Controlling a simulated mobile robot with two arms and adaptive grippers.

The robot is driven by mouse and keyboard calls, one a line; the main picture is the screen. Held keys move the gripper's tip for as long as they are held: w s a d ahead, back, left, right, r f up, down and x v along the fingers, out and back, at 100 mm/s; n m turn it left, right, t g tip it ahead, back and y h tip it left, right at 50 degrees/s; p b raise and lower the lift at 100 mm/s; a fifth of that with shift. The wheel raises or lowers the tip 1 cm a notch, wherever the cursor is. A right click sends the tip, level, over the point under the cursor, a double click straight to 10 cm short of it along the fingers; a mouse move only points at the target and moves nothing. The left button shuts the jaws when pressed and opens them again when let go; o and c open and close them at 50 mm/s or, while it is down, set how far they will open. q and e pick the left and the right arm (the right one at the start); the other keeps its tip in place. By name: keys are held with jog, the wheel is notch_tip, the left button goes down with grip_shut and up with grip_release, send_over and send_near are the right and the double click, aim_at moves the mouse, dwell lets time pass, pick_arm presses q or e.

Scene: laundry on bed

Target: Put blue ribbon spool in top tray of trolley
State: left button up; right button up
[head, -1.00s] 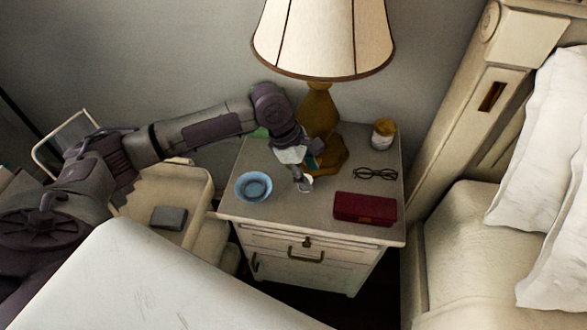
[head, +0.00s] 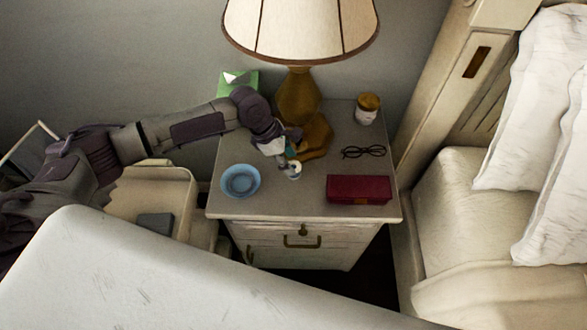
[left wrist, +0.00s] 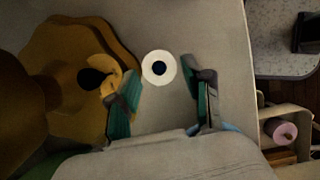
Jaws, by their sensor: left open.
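The spool (head: 294,170) stands on the bedside table, its pale top ring facing up. The left wrist view shows that ring with a dark centre hole (left wrist: 159,68); little of its side or ribbon shows. My left gripper (head: 287,158) is open, just above and behind the spool in the head view. In the wrist view its teal-padded fingers (left wrist: 158,82) are spread, with the spool between and slightly beyond them, with no clear contact. A cream trolley (head: 180,182) stands left of the table, partly hidden by my arm and a pale surface. My right gripper is not in view.
The bedside table (head: 225,206) also holds a blue bowl (head: 240,181), a dark red case (head: 358,189), glasses (head: 364,152), a jar (head: 367,108) and a brown lamp base (head: 318,135) close to the gripper. A dark grey box (head: 155,223) lies on the trolley.

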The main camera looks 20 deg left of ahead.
aim_at(294, 165)
pick_arm(q)
jog(key=x, duration=0.4)
jog(key=shift+w+a, duration=0.1)
jog(key=c, duration=0.6)
jog(key=shift+r, duration=0.45)
jog(key=r, duration=0.2)
jog(key=d+r, duration=0.1)
jog(key=r, duration=0.1)
jog(key=shift+s+d, duration=0.15)
jog(key=shift+s, duration=0.1)
jog(key=s+d+r, duration=0.1)
jog(key=d+r, duration=0.1)
jog(key=d, duration=0.1)
jog(key=s+d+r, duration=0.1)
jog(key=d+r, duration=0.1)
jog(key=d, duration=0.1)
jog(key=s+d+r, duration=0.1)
jog(key=d+r, duration=0.1)
jog(key=d, duration=0.2)
